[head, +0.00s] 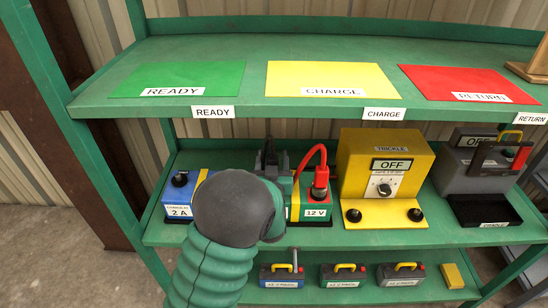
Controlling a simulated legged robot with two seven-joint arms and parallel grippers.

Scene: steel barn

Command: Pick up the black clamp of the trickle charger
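The yellow trickle charger (345,160) stands on the middle shelf, its plate reading OFF above a dial. Two black knobs sit on its front ledge. Left of it is the 12 V battery (317,213), with a red clamp (320,178) and red cable on top. A dark upright shape (268,152) shows behind my arm at the battery's left; I cannot tell whether it is the black clamp or part of my gripper. My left arm, green and ribbed with a grey joint, covers this area and hides its fingertips. My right gripper is out of view.
A blue 2 A charger (178,190) stands left of my arm. A grey unit (465,175) with a black tray stands at the right. The shelf above (250,52) carries green, yellow and red mats. Several small batteries (345,275) and a yellow block (452,276) sit below.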

